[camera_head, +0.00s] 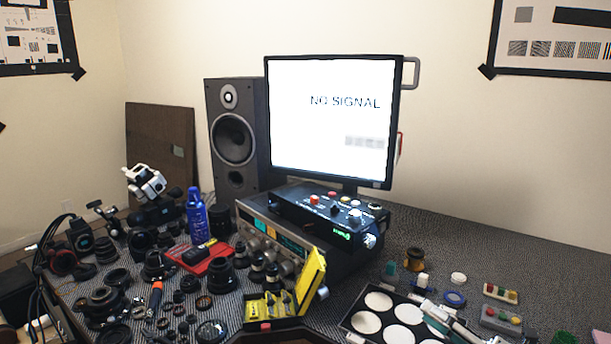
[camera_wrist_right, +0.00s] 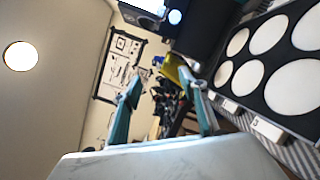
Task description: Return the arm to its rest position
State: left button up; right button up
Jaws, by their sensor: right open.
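My right gripper (camera_head: 422,306) is low at the right of the head view, its pale arm coming in from the bottom edge. It is over or beside the black tray of white discs (camera_head: 352,322); the exact height cannot be told. In the right wrist view its two teal fingers (camera_wrist_right: 161,76) are spread apart with nothing between them. The black tray also shows at the right of that view (camera_wrist_right: 258,88). My left gripper is in neither view.
A monitor (camera_head: 330,115) reading "NO SIGNAL" stands behind a black control box (camera_head: 330,212). A yellow case (camera_head: 310,282) stands open left of the tray. Lenses and rings (camera_head: 105,298) crowd the left. A speaker (camera_head: 234,135) stands behind.

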pick_arm(q)
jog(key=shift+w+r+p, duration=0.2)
jog(key=shift+p, duration=0.15)
pick_arm(e)
jog(key=s+a+f+m+g+h, duration=0.1)
jog(key=s+a+f+m+h, duration=0.1)
jog(key=s+f+m, duration=0.5)
jog(key=s+a+f+m+g+h, duration=0.2)
jog(key=s+f+m+h, duration=0.2)
jog(key=s+f+m, duration=0.4)
jog(key=s+a+f+m+g+h, duration=0.1)
jog(key=s+a+f+m+h, duration=0.2)
jog(key=s+f+m, duration=0.4)
notch_tip(320, 180, down, 8)
jog(key=m, duration=0.6)
jog(key=shift+s, duration=0.3)
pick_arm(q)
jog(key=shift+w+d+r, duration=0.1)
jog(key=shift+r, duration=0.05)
